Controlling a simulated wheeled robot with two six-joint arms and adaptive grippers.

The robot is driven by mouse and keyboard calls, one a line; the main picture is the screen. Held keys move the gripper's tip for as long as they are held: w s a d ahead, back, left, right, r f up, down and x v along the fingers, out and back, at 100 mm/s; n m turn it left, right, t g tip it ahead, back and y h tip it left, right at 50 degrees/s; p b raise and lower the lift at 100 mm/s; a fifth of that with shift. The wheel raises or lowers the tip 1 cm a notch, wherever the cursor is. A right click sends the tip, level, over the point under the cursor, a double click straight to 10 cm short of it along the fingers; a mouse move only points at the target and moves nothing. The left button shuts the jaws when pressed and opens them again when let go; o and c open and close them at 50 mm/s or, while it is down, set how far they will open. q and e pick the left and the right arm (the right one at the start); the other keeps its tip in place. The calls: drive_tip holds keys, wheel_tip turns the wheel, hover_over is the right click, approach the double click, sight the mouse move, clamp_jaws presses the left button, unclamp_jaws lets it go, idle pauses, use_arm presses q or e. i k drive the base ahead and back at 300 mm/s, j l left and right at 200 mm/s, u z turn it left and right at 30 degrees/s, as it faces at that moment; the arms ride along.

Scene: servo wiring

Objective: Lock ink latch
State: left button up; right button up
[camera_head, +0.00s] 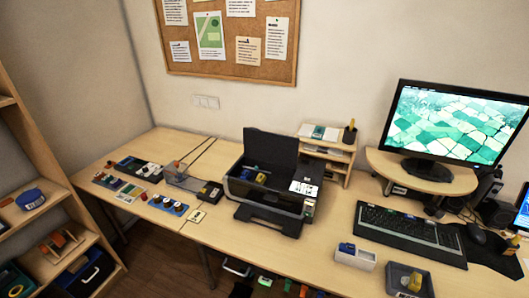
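A black printer (268,213) stands on the wooden desk with its lid (270,148) raised. Inside its open bay I see a blue piece (247,174) and a yellow piece (261,179), which look like ink cartridges. The ink latch is too small to make out, so I cannot tell whether it is locked. A light panel with small marks (304,188) is on the printer's right side. Neither of my grippers shows in the head view.
A small wooden shelf (335,150) stands behind the printer to the right. A keyboard (410,232), a monitor (455,125), a white holder (355,257) and a dark tray (398,278) are further right. Small electronics boards (168,205) lie left of the printer.

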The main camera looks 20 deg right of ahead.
sight(256, 168)
drive_tip(key=i+l+z, duration=0.4)
drive_tip(key=i, duration=0.25)
drive_tip(key=j+z, duration=0.35)
drive_tip(key=z, duration=0.15)
drive_tip(key=j+z, duration=0.45)
drive_tip(key=k+j+z, duration=0.15)
drive_tip(key=z, duration=0.35)
drive_tip(key=k+j, duration=0.05)
drive_tip(key=j, duration=0.05)
